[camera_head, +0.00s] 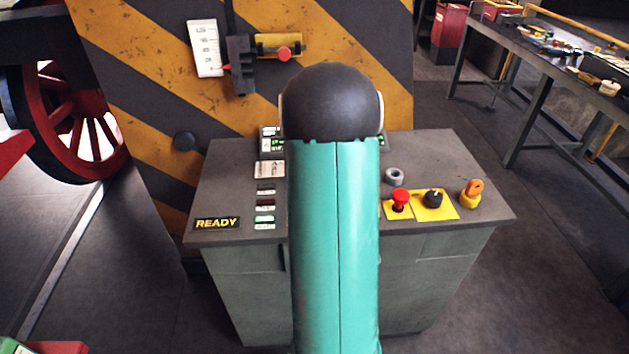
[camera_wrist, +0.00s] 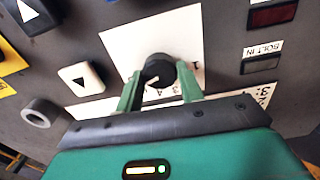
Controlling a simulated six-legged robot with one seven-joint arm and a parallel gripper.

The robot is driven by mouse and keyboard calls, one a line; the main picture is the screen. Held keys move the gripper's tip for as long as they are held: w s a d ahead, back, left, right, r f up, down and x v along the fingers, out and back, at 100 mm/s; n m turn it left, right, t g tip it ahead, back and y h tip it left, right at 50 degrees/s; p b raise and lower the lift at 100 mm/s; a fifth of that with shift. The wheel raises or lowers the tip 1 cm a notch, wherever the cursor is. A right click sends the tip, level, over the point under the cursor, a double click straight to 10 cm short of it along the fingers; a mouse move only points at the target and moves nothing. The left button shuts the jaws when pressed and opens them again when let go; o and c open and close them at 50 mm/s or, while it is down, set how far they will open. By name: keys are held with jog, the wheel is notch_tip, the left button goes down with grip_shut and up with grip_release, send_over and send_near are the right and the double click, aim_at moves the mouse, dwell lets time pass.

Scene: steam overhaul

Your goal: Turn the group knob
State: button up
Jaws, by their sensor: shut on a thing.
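The group knob (camera_wrist: 157,70) is a round black knob with a white pointer line, on a white plate (camera_wrist: 125,42) in the wrist view. My gripper (camera_wrist: 160,83) has its two green fingers on either side of the knob and is shut on it. Part of the markings under the knob is hidden by the fingers and the gripper body. In the head view my teal arm covers the middle of the console, so the knob and the gripper are hidden there.
A white arrow button (camera_wrist: 82,78) and a grey ring (camera_wrist: 43,113) sit near the gripper. A striped wall (camera_head: 150,60) stands behind.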

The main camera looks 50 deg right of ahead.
jog(key=shift+r+m, duration=0.1)
jog(key=shift+m, duration=0.2)
jog(key=o, duration=1)
notch_tip(320, 180, up, 14)
jog(key=shift+f, duration=0.15)
dwell(0.4)
